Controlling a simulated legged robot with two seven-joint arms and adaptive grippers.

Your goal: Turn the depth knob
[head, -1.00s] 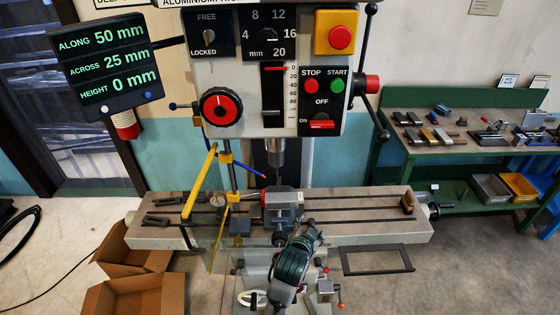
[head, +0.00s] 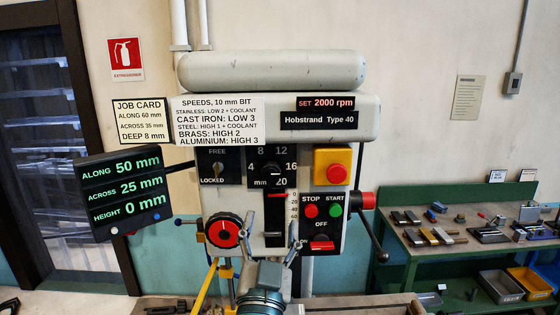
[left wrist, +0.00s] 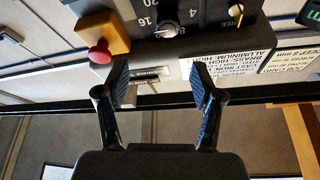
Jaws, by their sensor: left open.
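The depth knob (head: 271,169) is a small dark dial on a black plate marked 4, 8, 12, 16 and 20 mm, in the upper middle of the drill head's panel. Its exact setting is too small to read surely. It also shows upside down in the left wrist view (left wrist: 166,29), beyond the fingertips. My left gripper (head: 273,229) is open and empty in front of the lower panel, below the knob and apart from it. Its two fingers (left wrist: 160,82) stand wide apart in the wrist view. My right gripper is not in view.
A red emergency button (head: 337,174) on a yellow box stands right of the knob. A FREE/LOCKED switch (head: 217,168) is at its left. A readout screen (head: 124,193) hangs left.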

